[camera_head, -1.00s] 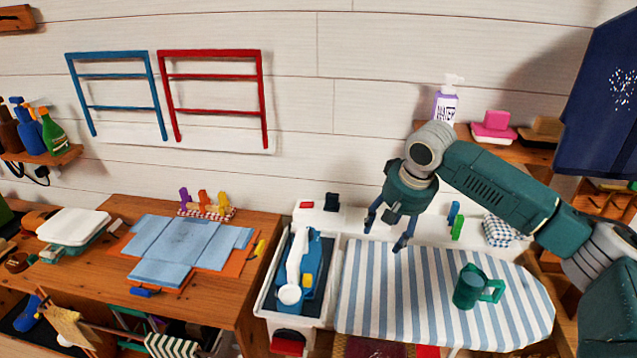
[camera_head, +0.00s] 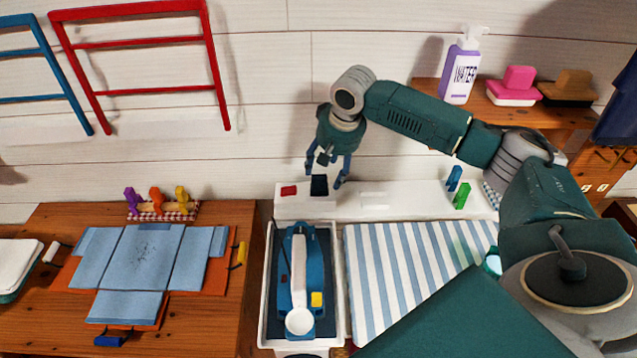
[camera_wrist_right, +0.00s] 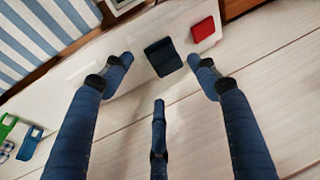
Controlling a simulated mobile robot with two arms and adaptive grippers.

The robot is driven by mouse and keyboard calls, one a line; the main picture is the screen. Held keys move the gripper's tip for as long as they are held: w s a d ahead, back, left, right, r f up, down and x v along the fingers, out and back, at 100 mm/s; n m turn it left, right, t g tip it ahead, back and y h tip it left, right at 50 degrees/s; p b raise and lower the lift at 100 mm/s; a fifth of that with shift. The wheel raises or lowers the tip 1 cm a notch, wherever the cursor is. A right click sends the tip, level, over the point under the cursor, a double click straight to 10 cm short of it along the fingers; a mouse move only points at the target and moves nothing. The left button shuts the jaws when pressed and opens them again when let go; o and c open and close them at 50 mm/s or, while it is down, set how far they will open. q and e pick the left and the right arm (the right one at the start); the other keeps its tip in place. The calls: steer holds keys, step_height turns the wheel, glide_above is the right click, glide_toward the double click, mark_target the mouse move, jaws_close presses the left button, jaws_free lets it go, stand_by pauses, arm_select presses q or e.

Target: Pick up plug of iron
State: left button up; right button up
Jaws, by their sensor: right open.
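A small dark navy block (camera_head: 319,185), which looks like the iron's plug, stands on the white ledge at the back of the ironing station. My right gripper (camera_head: 324,177) is open and empty just above and around it. In the right wrist view the dark block (camera_wrist_right: 162,57) lies between the two upper fingertips, apart from them, with a third finger below. The blue and white iron (camera_head: 300,275) rests in a tray left of the striped board. No cord between block and iron can be made out. My left gripper is not in view.
A small red block (camera_head: 289,190) sits close left of the dark one. Green and blue clips (camera_head: 461,195) stand further right on the ledge. The striped ironing board (camera_head: 400,265) is partly hidden by my arm. The white plank wall is close behind.

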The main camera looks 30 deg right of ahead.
mark_target(321, 178)
steer(key=x, duration=0.1)
steer(key=p+x, duration=0.1)
steer(key=x, duration=0.1)
steer(key=w+p+x, duration=0.1)
steer(key=x, duration=0.1)
steer(key=shift+a, duration=0.25)
steer(key=shift+f, duration=0.3)
steer(key=shift+c, duration=0.5)
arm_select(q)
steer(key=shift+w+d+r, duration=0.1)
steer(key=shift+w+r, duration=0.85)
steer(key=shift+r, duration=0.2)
arm_select(e)
steer(key=c, duration=1.3)
